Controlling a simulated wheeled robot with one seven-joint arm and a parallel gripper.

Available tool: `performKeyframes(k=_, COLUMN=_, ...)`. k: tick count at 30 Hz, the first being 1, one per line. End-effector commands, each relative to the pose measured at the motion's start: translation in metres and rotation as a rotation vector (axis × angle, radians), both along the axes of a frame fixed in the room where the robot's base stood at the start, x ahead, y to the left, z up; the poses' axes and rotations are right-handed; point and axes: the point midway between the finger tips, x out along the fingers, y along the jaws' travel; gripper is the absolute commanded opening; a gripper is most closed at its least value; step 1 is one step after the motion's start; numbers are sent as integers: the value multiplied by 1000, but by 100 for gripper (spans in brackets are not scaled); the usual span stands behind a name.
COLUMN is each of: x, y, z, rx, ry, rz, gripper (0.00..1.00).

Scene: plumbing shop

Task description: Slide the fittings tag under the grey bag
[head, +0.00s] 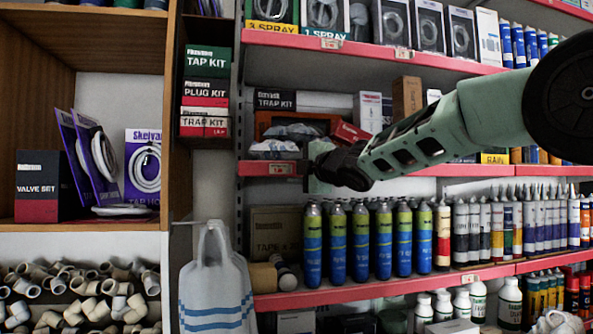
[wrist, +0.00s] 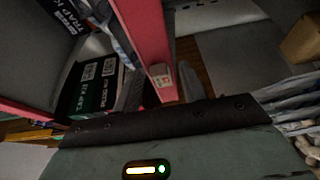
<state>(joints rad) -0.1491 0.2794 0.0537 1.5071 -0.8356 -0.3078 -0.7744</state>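A small pale tag (head: 282,168) sits on the front edge of the red middle shelf. A tag on a red rail also shows in the wrist view (wrist: 161,76). Greyish plastic bags (head: 273,150) lie on the shelf just above the tag. A pale grey bag with blue stripes (head: 216,292) hangs lower left. My gripper (head: 312,166) is at the shelf edge, just right of the tag. In the wrist view dark finger-like parts stand apart on both sides of the rail, so it looks open. Contact with the tag cannot be told.
Blue and green tubes (head: 360,240) stand on the shelf below my gripper. A TRAP KIT box (head: 275,99) and a red box (head: 351,133) are behind it. The red shelf edge (head: 450,171) runs on rightward. An open cabinet (head: 100,227) stands at the left.

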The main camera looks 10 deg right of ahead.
Motion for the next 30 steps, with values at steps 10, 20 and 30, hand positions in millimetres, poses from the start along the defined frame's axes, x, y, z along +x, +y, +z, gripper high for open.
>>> performKeyframes(k=10, x=-21, y=-10, z=0, rx=-1, ry=-4, rz=-1, gripper=42)
performKeyframes(k=20, x=-90, y=-42, z=1, rx=0, ry=-3, rz=-3, gripper=42)
performKeyframes(k=30, x=-147, y=-67, z=1, rx=1, ry=-2, rz=-1, gripper=42)
